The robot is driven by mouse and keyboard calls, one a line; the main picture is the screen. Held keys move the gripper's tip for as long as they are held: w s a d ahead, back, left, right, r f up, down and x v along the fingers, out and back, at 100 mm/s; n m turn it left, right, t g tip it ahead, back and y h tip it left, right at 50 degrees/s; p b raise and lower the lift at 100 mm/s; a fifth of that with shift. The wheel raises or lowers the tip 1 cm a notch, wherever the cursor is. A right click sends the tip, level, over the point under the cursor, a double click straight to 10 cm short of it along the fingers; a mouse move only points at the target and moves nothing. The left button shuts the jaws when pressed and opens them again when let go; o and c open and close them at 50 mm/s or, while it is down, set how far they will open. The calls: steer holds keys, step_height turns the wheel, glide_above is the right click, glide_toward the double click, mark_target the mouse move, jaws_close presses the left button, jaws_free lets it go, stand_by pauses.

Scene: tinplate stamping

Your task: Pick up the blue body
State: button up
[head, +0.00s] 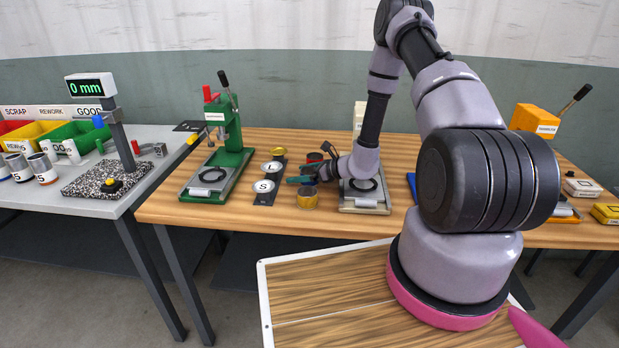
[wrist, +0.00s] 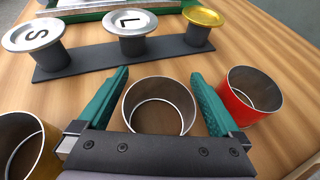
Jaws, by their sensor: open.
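My gripper (wrist: 159,78) is open, its two green fingers on either side of an open-topped metal cylinder (wrist: 158,104) in the wrist view. This cylinder's outer colour hardly shows, so I cannot tell for sure that it is the blue body. A red body (wrist: 250,95) stands just right of the right finger. A yellow body (wrist: 27,145) stands at the lower left. In the head view my gripper (head: 300,180) is low over the wooden table, behind the yellow body (head: 307,198) and in front of the red body (head: 314,158).
A dark strip (wrist: 92,66) beyond the fingers holds S and L plungers and a gold one. A green press (head: 228,150) stands left, a pale press (head: 365,207) right of the gripper. A blue thing (head: 411,188) is partly hidden by my arm.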

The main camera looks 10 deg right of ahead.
steer(key=c, duration=1.3)
